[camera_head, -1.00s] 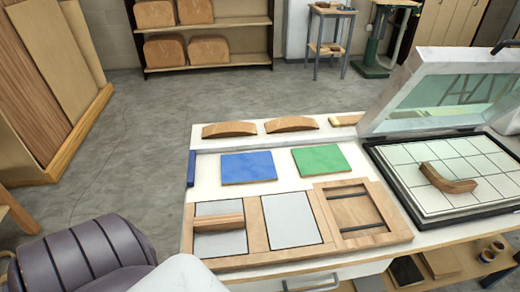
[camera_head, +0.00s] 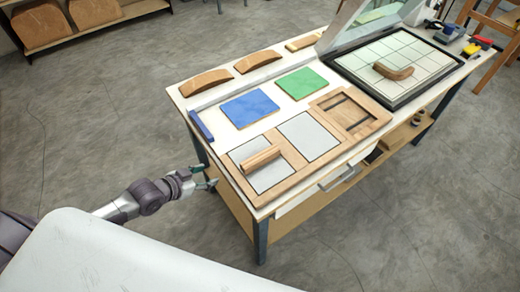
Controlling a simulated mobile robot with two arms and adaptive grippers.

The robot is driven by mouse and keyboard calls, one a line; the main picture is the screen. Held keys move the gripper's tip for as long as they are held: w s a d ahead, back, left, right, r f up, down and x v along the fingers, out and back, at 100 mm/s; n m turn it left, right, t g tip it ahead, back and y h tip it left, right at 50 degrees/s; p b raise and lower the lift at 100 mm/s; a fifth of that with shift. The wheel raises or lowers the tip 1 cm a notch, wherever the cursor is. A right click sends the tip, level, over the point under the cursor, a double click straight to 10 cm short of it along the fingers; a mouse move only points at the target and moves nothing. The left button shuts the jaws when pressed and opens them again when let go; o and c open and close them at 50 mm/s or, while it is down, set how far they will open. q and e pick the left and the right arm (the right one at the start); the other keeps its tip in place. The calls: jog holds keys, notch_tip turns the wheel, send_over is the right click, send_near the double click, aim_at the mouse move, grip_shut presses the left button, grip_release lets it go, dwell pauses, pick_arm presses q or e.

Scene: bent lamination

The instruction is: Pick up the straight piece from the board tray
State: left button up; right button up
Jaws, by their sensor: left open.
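The straight piece (camera_head: 261,158) is a short light-brown wooden bar. It lies across the grey left compartment of the wooden board tray (camera_head: 290,187), at the front left of the table. My left gripper (camera_head: 207,177) is open and empty, just off the table's left edge. It is to the left of the straight piece and apart from it. My right gripper is out of view.
The white table (camera_head: 187,98) also holds a blue square (camera_head: 250,108), a green square (camera_head: 302,83), curved wooden pieces (camera_head: 206,82) and a small blue bar (camera_head: 201,126). An open-lidded press (camera_head: 420,72) bears a bent piece (camera_head: 393,71).

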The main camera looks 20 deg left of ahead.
aim_at(258, 157)
pick_arm(q)
jog(key=s+d+r+m+h+p, duration=0.1)
jog(key=d+r+h, duration=0.1)
jog(key=d+r, duration=0.3)
jog(key=s+d+r+m+h, duration=0.1)
jog(key=d+r, duration=0.2)
jog(key=r, duration=0.4)
jog(key=p+x, duration=0.1)
jog(key=x, duration=0.6)
jog(key=shift+w+d+r, duration=0.1)
jog(key=shift+w+r, duration=0.05)
jog(key=shift+w+d+f+g, duration=0.25)
jog(key=shift+w+f+g, duration=0.05)
jog(key=shift+w, duration=0.05)
jog(key=shift+w+d, duration=0.2)
jog(key=p+x, duration=0.1)
jog(key=x, duration=0.2)
jog(key=shift+w+d, duration=0.25)
jog(key=shift+d, duration=0.15)
jog(key=shift+w+d+f+p, duration=0.3)
jog(key=shift+w, duration=0.05)
jog(key=shift+a, duration=0.1)
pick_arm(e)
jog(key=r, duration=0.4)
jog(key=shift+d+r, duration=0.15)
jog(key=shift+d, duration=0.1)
pick_arm(q)
grip_shut()
